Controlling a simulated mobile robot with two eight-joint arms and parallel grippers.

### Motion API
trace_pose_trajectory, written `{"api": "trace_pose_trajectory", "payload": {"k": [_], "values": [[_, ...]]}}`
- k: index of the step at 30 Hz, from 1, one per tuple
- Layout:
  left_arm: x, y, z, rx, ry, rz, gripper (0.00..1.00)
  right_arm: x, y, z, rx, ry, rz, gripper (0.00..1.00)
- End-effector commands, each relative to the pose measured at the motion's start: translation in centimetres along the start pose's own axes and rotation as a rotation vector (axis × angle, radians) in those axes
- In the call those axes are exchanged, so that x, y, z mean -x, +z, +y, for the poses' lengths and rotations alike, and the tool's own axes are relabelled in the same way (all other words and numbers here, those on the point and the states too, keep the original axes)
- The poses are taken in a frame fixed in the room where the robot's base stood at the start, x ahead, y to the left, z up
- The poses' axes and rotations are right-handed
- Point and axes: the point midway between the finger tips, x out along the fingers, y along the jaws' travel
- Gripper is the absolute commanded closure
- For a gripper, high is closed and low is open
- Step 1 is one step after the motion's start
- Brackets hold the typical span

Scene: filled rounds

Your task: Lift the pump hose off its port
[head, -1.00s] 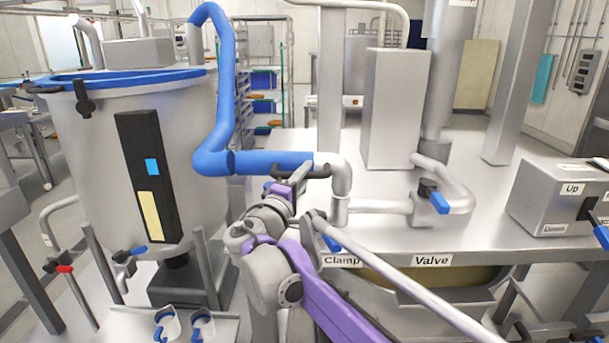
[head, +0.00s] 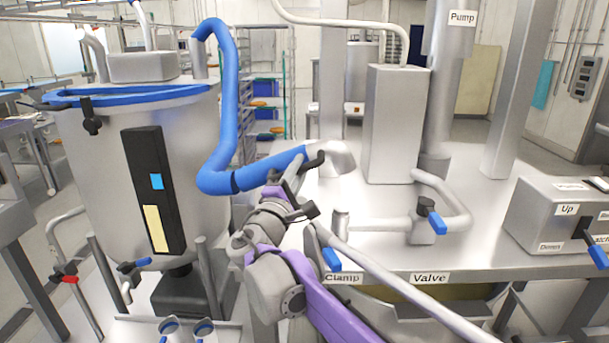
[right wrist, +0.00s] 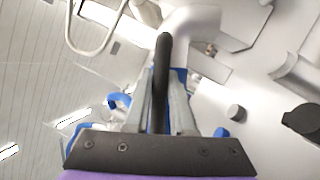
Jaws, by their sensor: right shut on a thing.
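The pump hose (head: 222,120) is a thick blue pipe running from the tank on the left to a grey metal elbow (head: 337,157). The elbow is raised and tilted, apart from the upright port stub (head: 340,222) on the steel table. My right gripper (head: 298,172) is shut on the hose's black handle (head: 314,161), beside the elbow. In the right wrist view the handle (right wrist: 162,75) lies between the two fingers, with the elbow (right wrist: 195,22) beyond. My left gripper is not in view.
A blue-handled valve (head: 429,225) sits on the table piping behind the "Clamp" and "Valve" labels. A tall grey box (head: 397,125) stands behind, and a control box (head: 560,215) is at the right. The tank (head: 95,160) stands at the left.

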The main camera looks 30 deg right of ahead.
Motion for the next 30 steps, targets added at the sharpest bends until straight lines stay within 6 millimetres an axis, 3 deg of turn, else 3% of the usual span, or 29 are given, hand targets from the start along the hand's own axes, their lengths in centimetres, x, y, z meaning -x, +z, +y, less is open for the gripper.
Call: {"api": "trace_pose_trajectory", "payload": {"k": [1,3,12,21,30], "values": [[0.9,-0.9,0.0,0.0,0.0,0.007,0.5,-0.3,0.1,1.5,0.035,0.02,0.003,1.0],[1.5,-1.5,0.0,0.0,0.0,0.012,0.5,-0.4,-0.1,2.5,0.09,0.043,0.012,1.0],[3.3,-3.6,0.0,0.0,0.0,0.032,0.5,-0.6,-1.2,6.1,0.29,0.125,0.044,1.0],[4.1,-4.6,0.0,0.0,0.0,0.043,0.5,-0.4,-2.2,7.7,0.396,0.168,0.062,1.0],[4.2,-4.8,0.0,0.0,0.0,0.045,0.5,-0.3,-2.4,7.9,0.42,0.176,0.068,1.0]]}}
